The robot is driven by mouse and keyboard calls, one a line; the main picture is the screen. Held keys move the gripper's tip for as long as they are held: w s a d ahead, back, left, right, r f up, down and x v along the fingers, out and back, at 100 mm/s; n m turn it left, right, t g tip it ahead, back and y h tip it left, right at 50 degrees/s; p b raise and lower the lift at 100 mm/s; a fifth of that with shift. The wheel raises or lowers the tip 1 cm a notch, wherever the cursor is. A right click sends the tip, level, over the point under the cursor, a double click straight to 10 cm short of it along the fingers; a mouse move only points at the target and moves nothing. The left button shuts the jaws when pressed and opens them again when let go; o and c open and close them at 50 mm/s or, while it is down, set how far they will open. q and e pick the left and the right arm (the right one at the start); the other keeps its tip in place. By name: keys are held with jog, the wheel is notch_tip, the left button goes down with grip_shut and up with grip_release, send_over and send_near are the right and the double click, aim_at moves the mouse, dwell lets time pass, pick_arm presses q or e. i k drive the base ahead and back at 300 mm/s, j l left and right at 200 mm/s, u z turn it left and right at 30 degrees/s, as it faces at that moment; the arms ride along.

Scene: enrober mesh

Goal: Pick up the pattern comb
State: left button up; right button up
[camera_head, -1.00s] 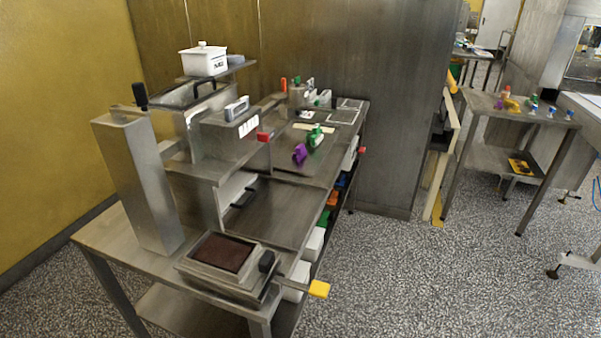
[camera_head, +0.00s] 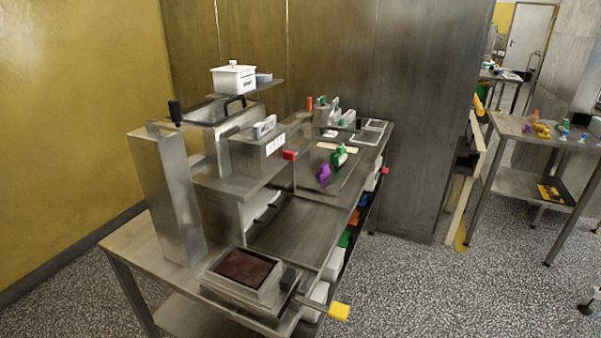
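I cannot tell for certain which item is the pattern comb. Small items lie on the far part of the long steel table: a purple-handled item (camera_head: 323,174), a green-handled item (camera_head: 339,156) and a flat beige strip (camera_head: 345,147). They are too small to make out comb teeth. Neither of my grippers is in view, and nothing in view is held.
The steel table (camera_head: 120,240) carries a stepped machine with a tall metal column (camera_head: 168,195). A brown-filled tray (camera_head: 243,267) and a yellow-ended handle (camera_head: 339,312) are at its near end. A side table (camera_head: 520,183) stands right. Speckled floor (camera_head: 430,290) between is clear.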

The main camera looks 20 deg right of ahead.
aim_at(324, 170)
jog(key=l+u, duration=0.15)
jog(key=u, duration=0.2)
jog(key=l+u, duration=0.15)
jog(key=u, duration=0.25)
jog(key=l+u, duration=0.2)
jog(key=u, duration=0.15)
jog(key=l+u, duration=0.3)
jog(key=l, duration=0.15)
jog(key=k+l+u, duration=0.25)
jog(key=l, duration=0.15)
jog(key=k+l+u, duration=0.15)
jog(key=l, duration=0.3)
jog(key=l+u, duration=0.2)
jog(key=l, duration=0.2)
jog(key=k+l, duration=0.2)
jog(key=l, duration=0.2)
jog(key=k+l, duration=0.25)
jog(key=l, duration=0.2)
jog(key=k+l+u, duration=0.1)
jog(key=l, duration=0.3)
jog(key=k+l, duration=0.35)
